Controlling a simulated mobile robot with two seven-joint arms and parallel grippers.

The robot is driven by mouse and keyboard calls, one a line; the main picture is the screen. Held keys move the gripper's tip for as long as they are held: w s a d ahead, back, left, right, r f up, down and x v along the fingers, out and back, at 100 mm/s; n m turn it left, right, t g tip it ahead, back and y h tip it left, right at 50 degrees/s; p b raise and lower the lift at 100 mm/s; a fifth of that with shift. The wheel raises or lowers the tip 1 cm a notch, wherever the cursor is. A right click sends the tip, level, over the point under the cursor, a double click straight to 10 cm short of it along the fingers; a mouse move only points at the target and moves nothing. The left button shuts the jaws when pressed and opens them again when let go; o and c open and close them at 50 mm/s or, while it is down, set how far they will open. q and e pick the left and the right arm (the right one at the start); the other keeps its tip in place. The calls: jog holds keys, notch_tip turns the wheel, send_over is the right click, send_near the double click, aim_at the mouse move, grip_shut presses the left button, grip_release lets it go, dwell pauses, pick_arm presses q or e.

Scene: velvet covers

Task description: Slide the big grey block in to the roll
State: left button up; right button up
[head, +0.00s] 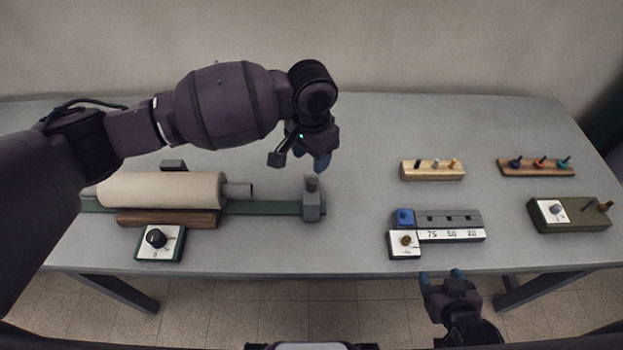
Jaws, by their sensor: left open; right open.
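The big grey block (312,204) stands upright at the right end of a dark green rail (262,208). The cream roll (160,190) lies along the rail to its left, with a grey shaft end (238,190) pointing at the block. A gap separates the shaft end from the block. My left gripper (302,161) is open and empty, above and just behind the block, its blue-tipped fingers pointing down. My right gripper (441,278) is open and empty at the table's front edge, below the numbered slider unit.
A dial box (160,243) sits in front of the roll. To the right are a slider unit with a blue knob (405,218), two wooden peg strips (432,170) (537,167) and an olive box (570,214). The table between block and slider unit is clear.

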aim_at(312, 180)
pick_arm(q)
notch_tip(312, 180, down, 9)
jog(key=shift+b, duration=0.45)
jog(key=shift+c, duration=0.4)
grip_shut()
